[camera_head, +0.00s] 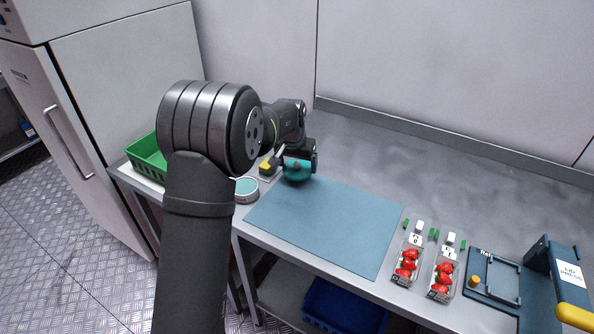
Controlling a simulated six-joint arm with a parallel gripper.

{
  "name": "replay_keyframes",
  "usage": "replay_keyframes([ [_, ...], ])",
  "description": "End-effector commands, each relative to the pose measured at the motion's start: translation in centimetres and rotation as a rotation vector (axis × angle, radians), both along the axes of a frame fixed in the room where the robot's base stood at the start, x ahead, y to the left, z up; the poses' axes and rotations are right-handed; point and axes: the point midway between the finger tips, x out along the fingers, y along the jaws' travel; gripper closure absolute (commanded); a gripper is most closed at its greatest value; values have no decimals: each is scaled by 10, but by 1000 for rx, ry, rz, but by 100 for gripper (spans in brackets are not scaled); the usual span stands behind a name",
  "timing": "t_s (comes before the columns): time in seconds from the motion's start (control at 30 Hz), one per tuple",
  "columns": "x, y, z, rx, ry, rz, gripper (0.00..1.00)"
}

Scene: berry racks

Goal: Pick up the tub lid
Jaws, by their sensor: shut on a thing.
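A round teal piece, which looks like the tub lid (297,177), is at the far left corner of the blue mat. My gripper (299,164) is over it, with its fingers shut on its top. I cannot tell whether the lid touches the mat or is just above it. A small round tub (246,190) with a pale wall and a teal top face stands left of the mat, near the table's front edge. My arm partly covers its left side.
The blue mat (325,225) is otherwise bare. A green basket (148,160) is at the left, partly behind my arm. A yellow and dark item (268,165) lies beside the gripper. Two strawberry punnets (407,264) and a lid press (568,275) stand right. The table's back is clear.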

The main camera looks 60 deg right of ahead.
Motion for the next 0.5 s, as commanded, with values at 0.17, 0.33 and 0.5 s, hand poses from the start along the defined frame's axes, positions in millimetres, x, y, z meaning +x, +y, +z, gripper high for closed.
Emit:
replay_keyframes([
  [0.17, -33, 7, 27, -2, -1, -6, 36],
  [0.33, -71, 16, 50, -3, -1, -5, 36],
  [0.5, -98, 22, 67, -2, -1, -3, 36],
])
